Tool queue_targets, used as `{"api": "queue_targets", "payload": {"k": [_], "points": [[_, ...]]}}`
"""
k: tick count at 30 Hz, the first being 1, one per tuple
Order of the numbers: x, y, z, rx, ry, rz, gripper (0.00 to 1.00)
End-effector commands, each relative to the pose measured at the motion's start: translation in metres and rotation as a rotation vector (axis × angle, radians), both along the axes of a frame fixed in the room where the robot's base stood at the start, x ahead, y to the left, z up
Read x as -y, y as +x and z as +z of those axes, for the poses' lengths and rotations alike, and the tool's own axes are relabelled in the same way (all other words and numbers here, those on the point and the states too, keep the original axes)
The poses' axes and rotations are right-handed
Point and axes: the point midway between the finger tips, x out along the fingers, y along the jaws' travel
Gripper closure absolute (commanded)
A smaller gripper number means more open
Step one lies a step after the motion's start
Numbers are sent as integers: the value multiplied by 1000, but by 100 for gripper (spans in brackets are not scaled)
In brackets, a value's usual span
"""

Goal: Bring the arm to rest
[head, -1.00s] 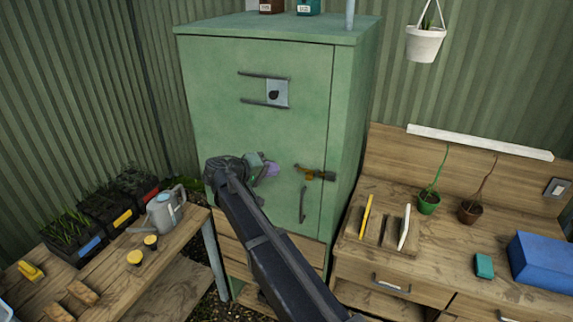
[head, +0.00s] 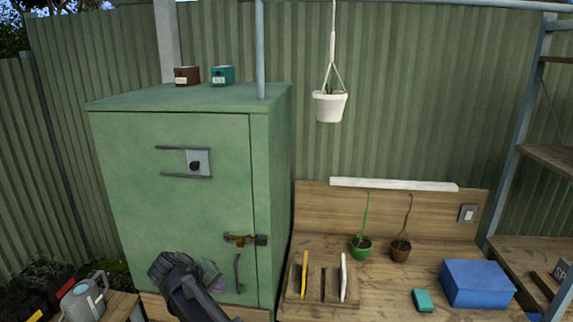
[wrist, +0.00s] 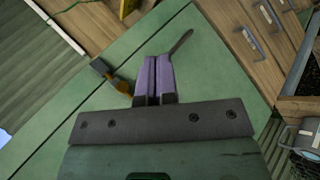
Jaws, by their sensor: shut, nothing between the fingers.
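My gripper (wrist: 153,80) shows in the wrist view with its two purple fingers together and nothing between them. In the head view my gripper (head: 212,276) is low in front of the green cabinet (head: 130,170), left of the door handle (head: 238,273). The cabinet door looks closed, with a brass-coloured latch (head: 240,239) lying across its right edge. In the wrist view the latch (wrist: 122,86) is left of the fingers and the handle (wrist: 180,41) is just beyond them. I cannot tell whether the fingers touch the door.
A white pot (head: 329,106) hangs above. A watering can (head: 83,299) stands at lower left.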

Motion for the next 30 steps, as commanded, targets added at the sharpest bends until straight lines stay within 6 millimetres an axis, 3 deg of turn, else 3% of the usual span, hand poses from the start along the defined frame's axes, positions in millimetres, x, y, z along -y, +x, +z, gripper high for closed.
{"api": "queue_targets", "payload": {"k": [1, 6, 9, 13, 15, 18, 30], "points": [[56, -17, -32, -87, 63, -48, 100], [205, -71, -102, -344, 360, -240, 100], [281, -110, -134, -407, 547, -387, 100], [352, -132, -155, -385, 657, -557, 100], [374, -130, -159, -367, 667, -610, 100], [387, -128, -158, -356, 673, -640, 100], [387, -127, -156, -356, 672, -640, 100]]}}
